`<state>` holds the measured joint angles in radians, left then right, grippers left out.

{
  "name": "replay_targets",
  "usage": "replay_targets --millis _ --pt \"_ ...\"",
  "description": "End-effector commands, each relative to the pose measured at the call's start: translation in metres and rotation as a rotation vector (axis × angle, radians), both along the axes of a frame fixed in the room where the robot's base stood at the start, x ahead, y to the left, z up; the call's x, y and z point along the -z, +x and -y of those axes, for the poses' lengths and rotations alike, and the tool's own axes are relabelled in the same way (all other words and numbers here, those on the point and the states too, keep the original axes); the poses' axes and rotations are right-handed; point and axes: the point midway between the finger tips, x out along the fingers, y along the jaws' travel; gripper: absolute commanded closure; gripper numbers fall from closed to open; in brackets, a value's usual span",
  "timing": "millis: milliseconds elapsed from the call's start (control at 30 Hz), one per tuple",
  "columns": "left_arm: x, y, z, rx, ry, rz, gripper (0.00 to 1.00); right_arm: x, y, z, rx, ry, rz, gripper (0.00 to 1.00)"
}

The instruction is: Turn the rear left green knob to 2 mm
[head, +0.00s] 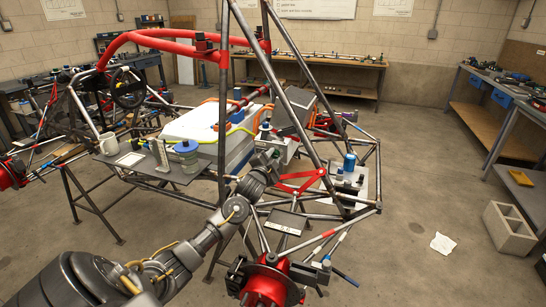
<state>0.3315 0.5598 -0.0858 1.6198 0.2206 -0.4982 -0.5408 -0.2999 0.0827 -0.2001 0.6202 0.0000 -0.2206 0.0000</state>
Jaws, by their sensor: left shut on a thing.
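My left arm comes in from the lower left, and its left gripper (271,158) reaches in among the chassis tubes, just below the white and grey box. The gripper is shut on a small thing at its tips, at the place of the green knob. The knob is mostly hidden behind the fingers, and its setting cannot be read from here. The tube chassis (223,100) stands on trestles, with dark steel tubes and a red hoop at the top. My right gripper is not in view.
A white and grey box (215,128) sits inside the frame. A red hub (266,283) and red wishbone (298,181) lie close to my arm.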

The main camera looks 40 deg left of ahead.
Motion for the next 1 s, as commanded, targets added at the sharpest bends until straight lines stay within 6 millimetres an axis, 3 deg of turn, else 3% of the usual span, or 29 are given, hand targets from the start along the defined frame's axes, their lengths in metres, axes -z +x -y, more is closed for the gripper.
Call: replay_targets --millis 500,533,600,867,1000 --pt "0.0013 -0.0002 -0.0003 -0.001 -0.02 0.005 0.96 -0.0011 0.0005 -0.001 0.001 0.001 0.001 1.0" --pt "0.0013 -0.0002 -0.0003 -0.001 -0.02 0.005 0.72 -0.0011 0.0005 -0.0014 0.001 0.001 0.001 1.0" --pt "0.0012 -0.0002 -0.0002 -0.001 -0.02 0.005 0.64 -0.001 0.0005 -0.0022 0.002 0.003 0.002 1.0" --pt "0.0007 -0.0006 0.0002 0.0 -0.019 0.007 0.64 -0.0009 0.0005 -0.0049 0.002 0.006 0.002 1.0" --pt "0.0023 -0.0098 0.0034 0.001 -0.018 0.005 0.64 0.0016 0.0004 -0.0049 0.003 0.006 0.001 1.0"
